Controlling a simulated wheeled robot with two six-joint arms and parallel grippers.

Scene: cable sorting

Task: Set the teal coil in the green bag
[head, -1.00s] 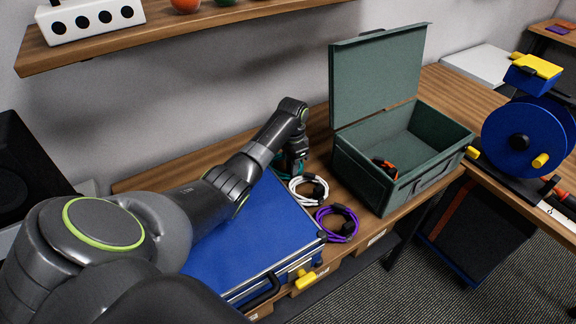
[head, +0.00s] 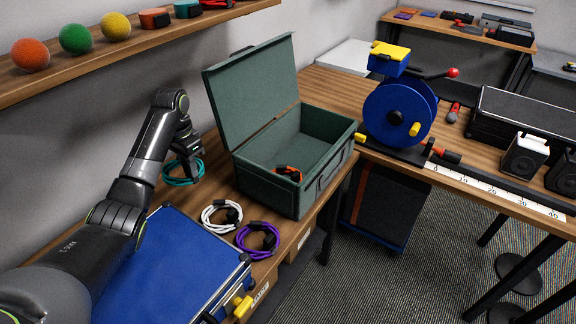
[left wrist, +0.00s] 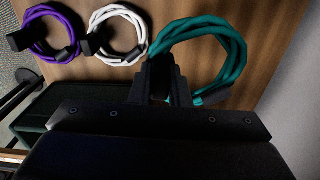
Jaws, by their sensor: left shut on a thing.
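The teal coil (head: 181,172) is at the back of the bench, left of the green bag. My left gripper (head: 192,168) is shut on its near side; the left wrist view shows the teal coil (left wrist: 212,38) between the fingers (left wrist: 160,82). Whether the coil still touches the bench I cannot tell. The green bag (head: 302,190) is a box-shaped case with its lid (head: 252,88) raised. An orange and black item (head: 288,173) lies inside it. My right gripper is not in view.
A white coil (head: 222,214) and a purple coil (head: 257,240) lie on the bench in front of the green bag. A blue case (head: 165,265) lies at the left. A blue reel (head: 398,112) stands right of the bag. A shelf (head: 130,42) overhangs at upper left.

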